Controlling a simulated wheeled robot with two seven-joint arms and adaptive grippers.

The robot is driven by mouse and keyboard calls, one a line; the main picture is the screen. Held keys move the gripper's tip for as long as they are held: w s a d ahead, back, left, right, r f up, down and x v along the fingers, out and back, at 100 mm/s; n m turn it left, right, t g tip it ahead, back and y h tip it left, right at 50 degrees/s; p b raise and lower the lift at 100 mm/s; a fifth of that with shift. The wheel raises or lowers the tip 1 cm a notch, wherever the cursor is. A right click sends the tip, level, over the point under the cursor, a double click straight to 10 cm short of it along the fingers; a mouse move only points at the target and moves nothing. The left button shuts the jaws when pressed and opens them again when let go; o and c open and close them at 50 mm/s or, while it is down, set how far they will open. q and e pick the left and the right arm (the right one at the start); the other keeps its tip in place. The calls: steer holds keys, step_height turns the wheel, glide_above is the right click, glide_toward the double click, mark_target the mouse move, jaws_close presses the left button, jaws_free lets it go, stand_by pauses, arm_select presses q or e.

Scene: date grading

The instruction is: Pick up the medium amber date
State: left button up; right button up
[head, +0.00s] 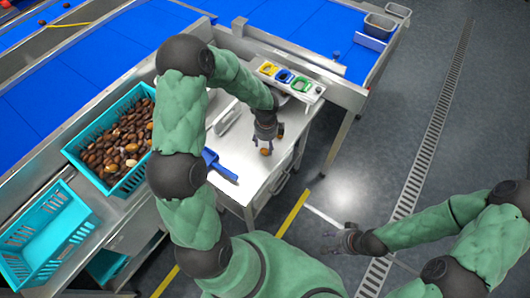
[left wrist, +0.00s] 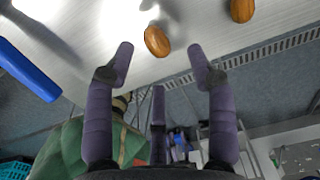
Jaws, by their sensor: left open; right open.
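Two amber-brown dates lie on the steel table. One date (head: 264,151) is just in front of my left gripper (head: 266,138), and it shows in the left wrist view (left wrist: 157,41) centred between the fingertips, beyond them. The other date (head: 281,136) is to its right, and it also shows at the top right of the left wrist view (left wrist: 242,10). I cannot tell by size which is the medium one. My left gripper is open and empty, pointing down over the table. My right gripper (head: 335,241) is open and empty, away from the table over the floor.
A blue scoop (head: 220,167) lies left of the dates. A panel with yellow, blue and green rings (head: 285,77) stands at the table's back. A turquoise crate of dates (head: 77,151) and an empty turquoise crate (head: 72,246) are at left. The table's right edge is close.

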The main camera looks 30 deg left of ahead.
mark_target(266, 151)
arm_select(q)
step_height(266, 151, down, 5)
steer(key=shift+d+f+b, duration=0.1)
steer(key=shift+d+b, duration=0.05)
steer(key=shift+b, duration=0.85)
steer(key=shift+s, duration=0.1)
steer(key=c, duration=0.7)
